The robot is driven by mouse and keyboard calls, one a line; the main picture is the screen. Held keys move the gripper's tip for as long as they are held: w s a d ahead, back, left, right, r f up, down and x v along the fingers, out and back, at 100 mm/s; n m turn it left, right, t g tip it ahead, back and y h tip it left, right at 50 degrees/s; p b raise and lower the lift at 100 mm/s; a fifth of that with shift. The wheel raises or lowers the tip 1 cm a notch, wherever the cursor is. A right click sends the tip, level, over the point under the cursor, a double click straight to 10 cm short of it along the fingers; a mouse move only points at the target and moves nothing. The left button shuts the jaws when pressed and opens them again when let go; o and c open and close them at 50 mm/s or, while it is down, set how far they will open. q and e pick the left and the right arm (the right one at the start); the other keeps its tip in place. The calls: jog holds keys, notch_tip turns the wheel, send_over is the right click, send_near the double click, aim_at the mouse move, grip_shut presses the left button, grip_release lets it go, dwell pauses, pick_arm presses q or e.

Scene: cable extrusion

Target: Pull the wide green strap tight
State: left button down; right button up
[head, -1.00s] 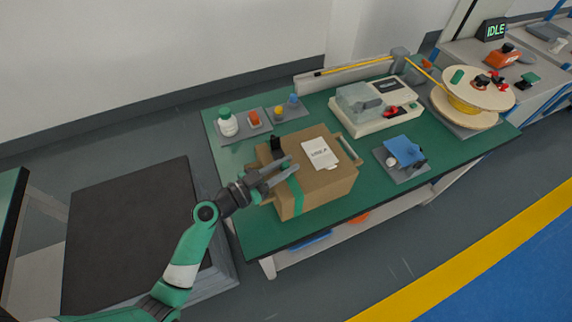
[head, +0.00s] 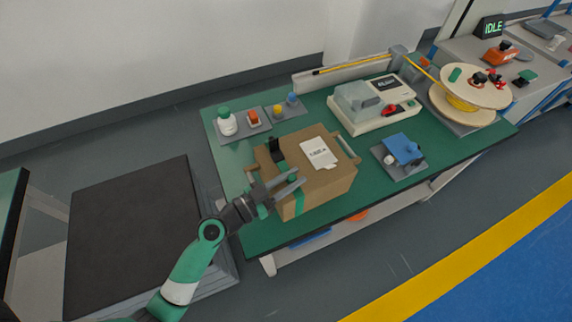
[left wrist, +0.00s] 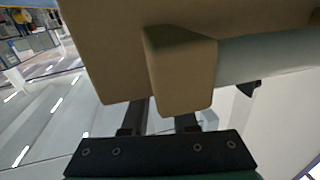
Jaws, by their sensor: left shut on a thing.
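The brown cardboard box (head: 325,193) sits on the green mat of the bench, with a white label on top. The wide green strap (head: 299,202) runs down the box's near side, and a darker green bit shows between my fingers. My left gripper (head: 293,183) is at the box's near left edge, with its fingers close together on what looks like the strap. In the left wrist view, my fingers (left wrist: 160,118) are partly hidden behind a brown block (left wrist: 180,70), and no green strap shows there. A black clip (head: 276,150) stands on the box's left edge. My right gripper is out of view.
A grey bar (head: 348,150) lies along the box's far right side. A sealing machine (head: 375,105), a spool (head: 470,90) and a grey pad with a blue item (head: 403,150) stand to the right. Bottles and small pieces on trays (head: 240,128) stand behind. The bench's front edge is close.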

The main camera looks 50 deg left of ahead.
pick_arm(q)
jog(key=shift+s+d, duration=0.1)
jog(key=shift+d, duration=0.25)
jog(key=shift+a, duration=0.15)
jog(key=c, duration=0.7)
grip_release()
jog(key=shift+s+a+b, duration=0.25)
jog(key=shift+s+a, duration=0.05)
jog(key=shift+s, duration=1.6)
jog(key=shift+s+a+b, duration=0.25)
jog(key=shift+s+b, duration=0.05)
jog(key=shift+s, duration=1.6)
jog(key=shift+s+a+b, duration=0.25)
jog(key=shift+s+a, duration=0.05)
jog(key=shift+s, duration=1.6)
